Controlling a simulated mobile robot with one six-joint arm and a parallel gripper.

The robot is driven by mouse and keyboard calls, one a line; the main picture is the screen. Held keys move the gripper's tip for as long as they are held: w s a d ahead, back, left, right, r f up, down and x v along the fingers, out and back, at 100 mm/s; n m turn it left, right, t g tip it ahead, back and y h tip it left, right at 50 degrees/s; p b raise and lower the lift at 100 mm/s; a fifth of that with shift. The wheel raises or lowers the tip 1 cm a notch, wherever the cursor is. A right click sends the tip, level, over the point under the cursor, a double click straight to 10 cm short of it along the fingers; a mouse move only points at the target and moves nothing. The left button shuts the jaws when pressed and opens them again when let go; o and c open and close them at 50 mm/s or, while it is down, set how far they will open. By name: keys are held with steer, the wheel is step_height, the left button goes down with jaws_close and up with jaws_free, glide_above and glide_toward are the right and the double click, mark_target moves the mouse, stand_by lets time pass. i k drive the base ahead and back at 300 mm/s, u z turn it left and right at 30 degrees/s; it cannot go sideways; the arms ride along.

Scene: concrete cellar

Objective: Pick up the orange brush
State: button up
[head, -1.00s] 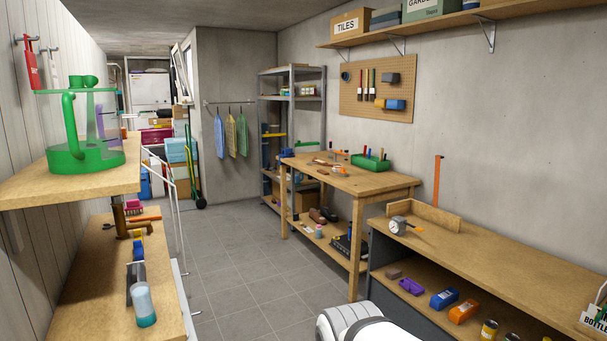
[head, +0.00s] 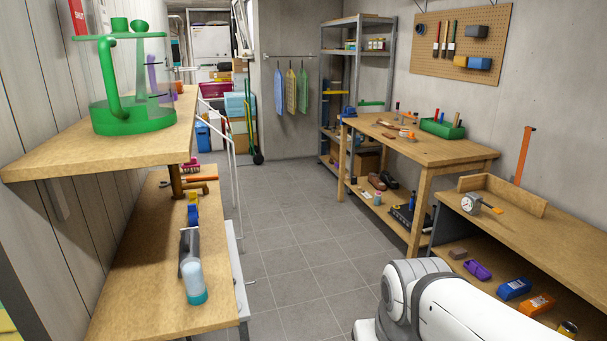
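I cannot pick out an orange brush for certain. A long orange piece (head: 200,179) lies at the far end of the lower left shelf, partly behind a brown post-like thing; its type is too small to tell. A small orange thing (head: 407,134) lies on the wooden workbench (head: 450,152). A flat orange piece (head: 497,210) lies by the dial on the right bench. A tall orange bar (head: 524,155) stands against the right wall. My gripper is not in view; only white links of my arm show at the bottom right.
A green-clear jug (head: 133,85) stands on the upper left shelf (head: 95,155). A grey and teal bottle (head: 195,282) lies on the lower left shelf (head: 140,290). The tiled floor (head: 285,225) between the left shelves and right benches is clear. A green trolley (head: 250,120) stands at the back.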

mark_target(411, 138)
steer(key=z, duration=0.05)
steer(key=i, duration=5.55)
steer(key=z, duration=1.9)
steer(key=i, duration=0.95)
steer(key=z, duration=0.05)
